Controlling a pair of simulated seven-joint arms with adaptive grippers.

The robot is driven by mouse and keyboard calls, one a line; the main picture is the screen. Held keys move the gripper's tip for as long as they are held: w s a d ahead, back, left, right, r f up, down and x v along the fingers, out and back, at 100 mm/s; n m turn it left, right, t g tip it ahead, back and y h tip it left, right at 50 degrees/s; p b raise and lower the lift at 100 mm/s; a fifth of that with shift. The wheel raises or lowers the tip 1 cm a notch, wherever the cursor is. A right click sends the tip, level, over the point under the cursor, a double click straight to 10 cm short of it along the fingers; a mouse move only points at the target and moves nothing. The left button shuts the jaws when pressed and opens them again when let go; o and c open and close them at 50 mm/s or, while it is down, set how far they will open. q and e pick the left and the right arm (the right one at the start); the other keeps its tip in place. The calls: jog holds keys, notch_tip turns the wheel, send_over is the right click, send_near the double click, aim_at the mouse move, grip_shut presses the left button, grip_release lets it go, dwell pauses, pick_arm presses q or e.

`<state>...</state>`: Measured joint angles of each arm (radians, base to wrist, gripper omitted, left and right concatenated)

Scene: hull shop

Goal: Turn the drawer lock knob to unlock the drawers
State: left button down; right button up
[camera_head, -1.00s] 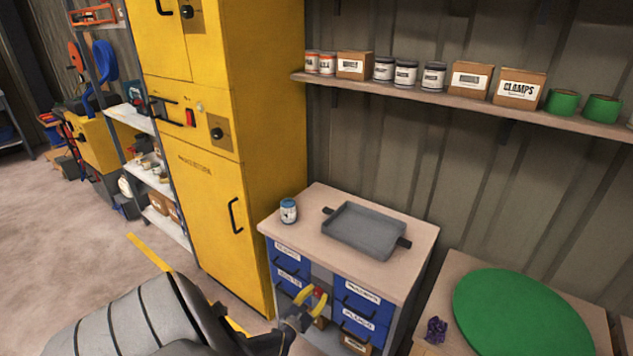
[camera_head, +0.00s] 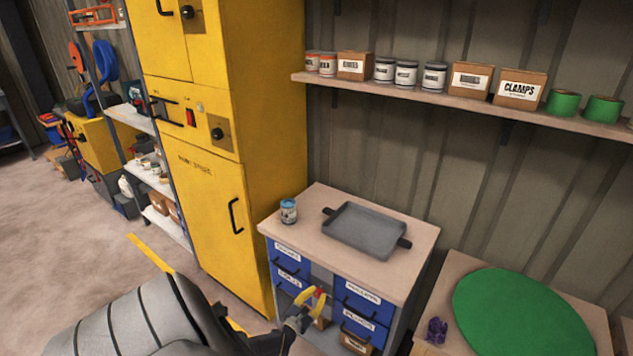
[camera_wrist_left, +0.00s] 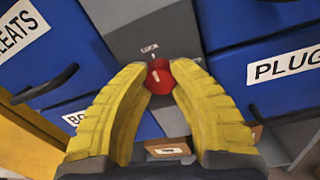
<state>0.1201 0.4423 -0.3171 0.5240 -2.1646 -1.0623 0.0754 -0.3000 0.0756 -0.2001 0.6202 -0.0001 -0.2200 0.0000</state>
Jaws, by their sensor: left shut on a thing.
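The red drawer lock knob (camera_wrist_left: 160,77) sits on the grey panel (camera_wrist_left: 135,25) between the blue drawers, under a small label, in the left wrist view. My left gripper (camera_wrist_left: 158,70) has its yellow fingers closed on both sides of the knob. A pale line shows on the knob's face. In the head view the left gripper (camera_head: 316,297) is at the front of the drawer cabinet (camera_head: 302,205), and a bit of red shows between its fingers. The drawers (camera_head: 361,303) look closed. My right gripper is not in view.
A grey tray (camera_head: 365,231) and a small can (camera_head: 289,211) stand on the cabinet top. A tall yellow cabinet (camera_head: 210,200) is close on the left. A bench with a green disc (camera_head: 520,310) is on the right. A cardboard box (camera_head: 355,340) sits below the right drawers.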

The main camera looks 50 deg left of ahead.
pick_arm(q)
jog(key=shift+w+r, duration=0.1)
jog(key=m, duration=0.4)
jog(key=shift+w+d, duration=0.1)
jog(key=shift+d, duration=0.05)
jog(key=m, duration=0.3)
jog(key=shift+m, duration=0.4)
jog(key=m, duration=0.5)
jog(key=shift+t, duration=0.4)
jog(key=shift+d+m+h, duration=0.15)
jog(key=shift+m+h, duration=0.25)
jog(key=shift+m, duration=0.9)
jog(key=shift+d+m, duration=0.2)
jog(key=shift+m, duration=0.2)
jog(key=c, duration=1.3)
grip_release()
jog(key=shift+w, duration=0.1)
jog(key=o, duration=0.3)
jog(key=shift+a, duration=0.25)
